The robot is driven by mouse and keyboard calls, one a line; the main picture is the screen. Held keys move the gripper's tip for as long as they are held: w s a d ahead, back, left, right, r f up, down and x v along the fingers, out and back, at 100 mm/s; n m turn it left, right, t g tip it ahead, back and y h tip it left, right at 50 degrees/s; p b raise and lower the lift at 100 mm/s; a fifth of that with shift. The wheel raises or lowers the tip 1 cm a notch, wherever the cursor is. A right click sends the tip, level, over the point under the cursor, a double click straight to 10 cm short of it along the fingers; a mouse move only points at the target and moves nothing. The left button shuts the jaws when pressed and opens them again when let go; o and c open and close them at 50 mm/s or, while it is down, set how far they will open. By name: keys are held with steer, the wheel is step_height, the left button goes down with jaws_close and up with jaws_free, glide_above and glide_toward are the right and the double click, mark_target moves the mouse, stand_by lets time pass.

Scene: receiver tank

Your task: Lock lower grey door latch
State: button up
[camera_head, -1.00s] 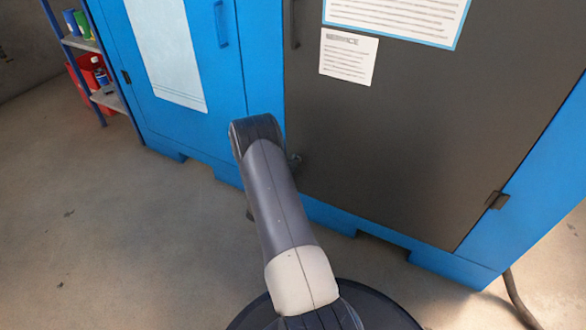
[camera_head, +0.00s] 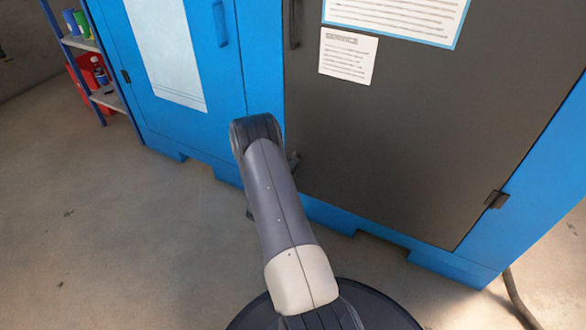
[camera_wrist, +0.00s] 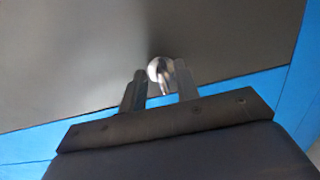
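The grey door (camera_head: 400,130) is closed in the blue cabinet. Its lower latch (camera_head: 294,160) shows just right of my arm in the head view, partly hidden by the arm. In the wrist view the latch (camera_wrist: 158,70) is a shiny round metal piece with a short lever near the door's lower edge. My gripper (camera_wrist: 155,83) is open, with one dark finger on each side of the latch lever. I cannot tell whether either finger touches it. The gripper is hidden behind my arm in the head view.
A blue door (camera_head: 185,60) with a handle is at the left. A shelf (camera_head: 108,97) with containers and a red bin (camera_head: 85,75) stands at far left. A hinge (camera_head: 497,199) is at the grey door's lower right. The floor in front is clear.

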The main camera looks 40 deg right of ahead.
steer(key=p+v, duration=0.3)
steer(key=v, duration=0.7)
steer(key=shift+s+a, duration=0.15)
steer(key=shift+a, duration=0.25)
steer(key=b+x, duration=0.3)
steer(key=x, duration=0.8)
steer(key=shift+a, duration=0.15)
